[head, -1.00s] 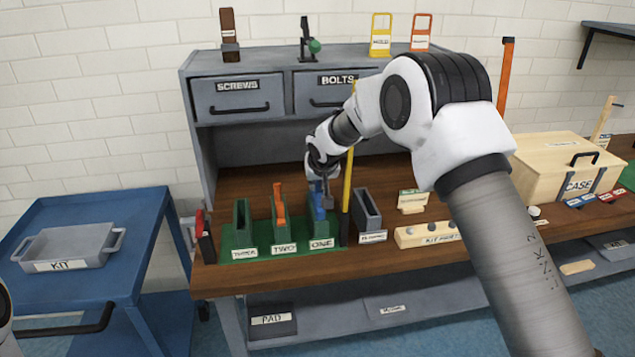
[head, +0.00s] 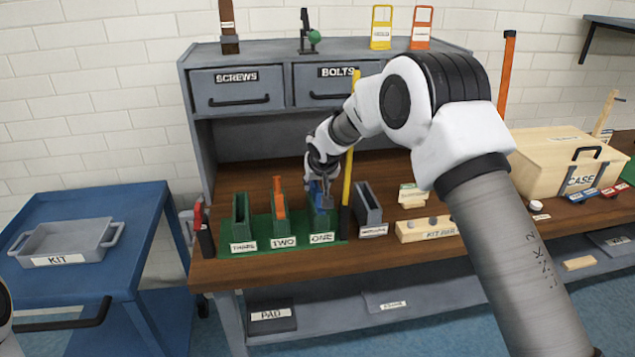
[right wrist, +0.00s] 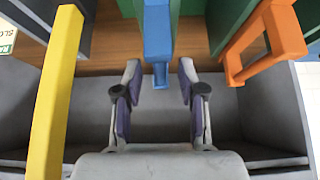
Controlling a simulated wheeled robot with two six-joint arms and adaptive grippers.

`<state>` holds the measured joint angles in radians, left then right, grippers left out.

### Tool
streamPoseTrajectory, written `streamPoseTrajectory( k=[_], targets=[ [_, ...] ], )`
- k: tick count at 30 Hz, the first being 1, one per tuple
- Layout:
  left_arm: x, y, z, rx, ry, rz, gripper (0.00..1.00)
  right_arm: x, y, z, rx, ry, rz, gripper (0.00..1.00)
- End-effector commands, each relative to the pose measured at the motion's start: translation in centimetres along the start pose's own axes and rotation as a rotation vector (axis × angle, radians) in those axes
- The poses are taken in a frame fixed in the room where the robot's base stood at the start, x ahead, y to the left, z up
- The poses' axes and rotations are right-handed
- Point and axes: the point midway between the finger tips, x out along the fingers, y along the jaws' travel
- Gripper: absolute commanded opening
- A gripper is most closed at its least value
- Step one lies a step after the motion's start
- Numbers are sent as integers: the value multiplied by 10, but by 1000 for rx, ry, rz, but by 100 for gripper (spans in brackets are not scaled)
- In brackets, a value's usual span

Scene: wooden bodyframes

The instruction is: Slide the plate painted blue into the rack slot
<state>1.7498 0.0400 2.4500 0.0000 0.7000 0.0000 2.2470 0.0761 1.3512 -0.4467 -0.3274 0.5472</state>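The blue plate (head: 315,189) stands upright in the green holder labelled ONE (head: 321,227) on the workbench, partly hidden by my right gripper (head: 325,204). In the right wrist view, my right gripper (right wrist: 158,88) is open. Its two fingers stand on either side of the near end of the blue plate (right wrist: 157,40), with a gap on each side. A grey upright slotted holder (head: 368,206) stands right of the green holders; its label is too small to read. I cannot tell whether it is the rack slot. My left gripper is out of view.
A yellow upright bar (head: 348,150) stands close right of my right gripper. An orange plate (head: 279,200) stands in holder TWO, and holder THREE (head: 241,215) looks empty. A wooden block (head: 425,230) and a case (head: 565,170) lie further right. A blue cart (head: 130,205) holds a grey kit tray (head: 85,240).

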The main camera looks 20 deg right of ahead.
Motion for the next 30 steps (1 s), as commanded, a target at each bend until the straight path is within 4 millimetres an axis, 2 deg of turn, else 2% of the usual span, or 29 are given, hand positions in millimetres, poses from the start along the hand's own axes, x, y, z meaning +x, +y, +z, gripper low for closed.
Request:
streamPoseTrajectory(
  k=[7,10,14,18,22,25,30],
  targets=[
    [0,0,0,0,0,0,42,-1,0,0,0,-1,0,41],
    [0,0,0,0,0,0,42,-10,0,-1,0,1,0,41],
    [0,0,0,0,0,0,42,-36,0,-1,0,3,-1,41],
    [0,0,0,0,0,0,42,-73,0,-1,0,2,0,41],
    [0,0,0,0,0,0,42,-102,0,0,0,2,0,41],
    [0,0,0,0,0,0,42,-115,0,0,0,0,0,41],
    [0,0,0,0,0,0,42,-121,0,0,-1,0,0,41]
  ],
)
